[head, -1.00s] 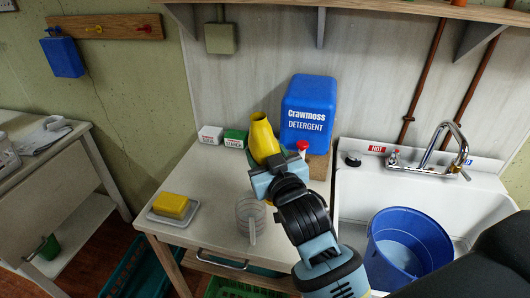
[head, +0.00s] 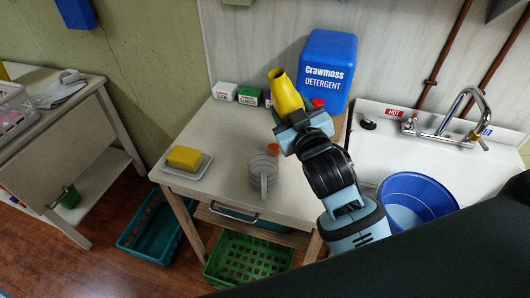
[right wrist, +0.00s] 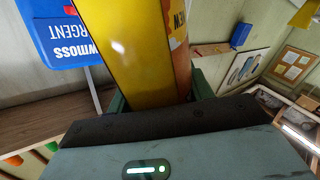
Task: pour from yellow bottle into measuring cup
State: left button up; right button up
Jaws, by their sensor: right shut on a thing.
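The yellow bottle (head: 286,92) is held off the tabletop in my right gripper (head: 296,122), tilted in the head view with its narrower end toward the upper left. It fills the middle of the right wrist view (right wrist: 135,45), with part of an orange label showing. Its lower part is hidden by the gripper. The clear measuring cup (head: 262,176) stands upright on the white table, nearer the front edge, below and left of the gripper in the picture. Any contents are too faint to tell. My left gripper is not in view.
A blue detergent jug (head: 328,70) stands close behind the bottle. Small boxes (head: 224,91) stand at the back left. A small orange round thing (head: 272,149) lies behind the cup. A yellow sponge (head: 185,157) sits on a dish. A sink with a blue bucket (head: 418,190) is at right.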

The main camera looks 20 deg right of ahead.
jog(key=shift+d+r, duration=0.2)
jog(key=shift+d, duration=0.05)
jog(key=shift+n, duration=0.3)
jog(key=shift+d+f+n, duration=0.2)
jog(key=shift+d+n, duration=0.25)
jog(key=shift+n, duration=0.05)
jog(key=shift+d+f+n, duration=0.25)
jog(key=shift+d+n, duration=0.2)
jog(key=shift+n, duration=0.15)
jog(key=shift+d+f+n, duration=0.3)
jog(key=shift+d+n, duration=0.1)
jog(key=shift+n, duration=0.2)
